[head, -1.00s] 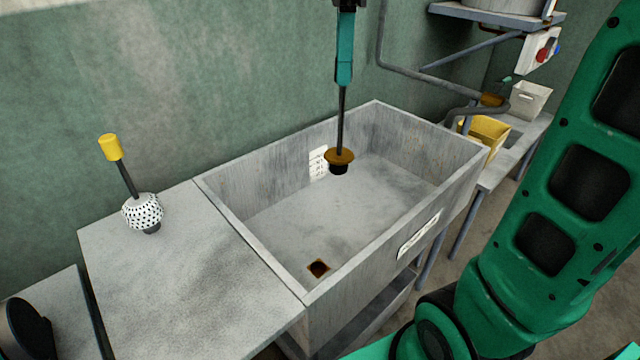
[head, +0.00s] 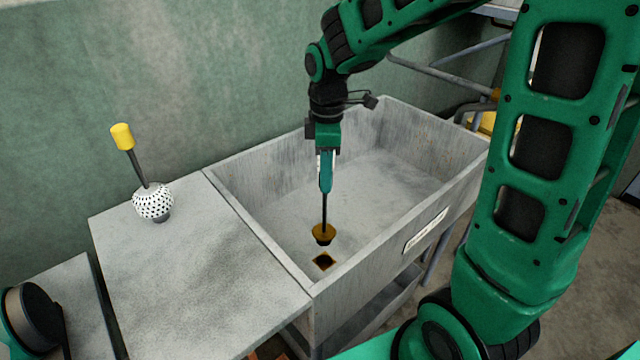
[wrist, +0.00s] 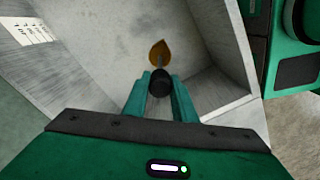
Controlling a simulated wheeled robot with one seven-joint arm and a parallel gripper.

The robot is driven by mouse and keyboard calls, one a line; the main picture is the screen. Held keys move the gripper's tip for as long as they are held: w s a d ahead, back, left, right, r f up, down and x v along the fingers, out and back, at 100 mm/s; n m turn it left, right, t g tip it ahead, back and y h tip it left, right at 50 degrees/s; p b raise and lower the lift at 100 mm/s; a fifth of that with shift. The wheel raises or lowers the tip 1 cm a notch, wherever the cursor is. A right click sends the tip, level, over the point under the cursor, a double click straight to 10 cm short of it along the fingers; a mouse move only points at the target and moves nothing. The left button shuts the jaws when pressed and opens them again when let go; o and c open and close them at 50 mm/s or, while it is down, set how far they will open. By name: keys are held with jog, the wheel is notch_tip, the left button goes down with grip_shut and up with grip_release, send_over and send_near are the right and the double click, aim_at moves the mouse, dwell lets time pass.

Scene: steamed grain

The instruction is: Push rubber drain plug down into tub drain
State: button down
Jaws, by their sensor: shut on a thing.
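The drain plug (head: 323,231) has an orange-brown flange, a dark lower part and a thin dark upright stem. My gripper (head: 325,186) is shut on the stem, with the plug hanging below inside the tub (head: 270,243). In the wrist view the stem's dark top is between my fingers (wrist: 161,98), the flange (wrist: 157,48) shows beyond, and the drain cannot be seen.
The tub's grey walls stand around the plug, with the front wall close by. A grey counter (head: 190,280) adjoins on the left, holding a white perforated ball tool with a yellow-ended handle (head: 123,137). A white label (head: 425,231) is on the tub's outer front.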

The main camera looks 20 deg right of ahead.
jog(key=f, duration=0.2)
jog(key=shift+s+f, duration=0.3)
jog(key=shift+s, duration=0.05)
jog(key=shift+f, duration=2.65)
jog(key=shift+w+f, duration=0.1)
jog(key=shift+f, duration=2.1)
jog(key=c, duration=1.4)
grip_release()
jog(key=shift+r, duration=0.5)
notch_tip(320, 180, up, 10)
jog(key=shift+f, duration=0.15)
jog(key=shift+r, duration=2.5)
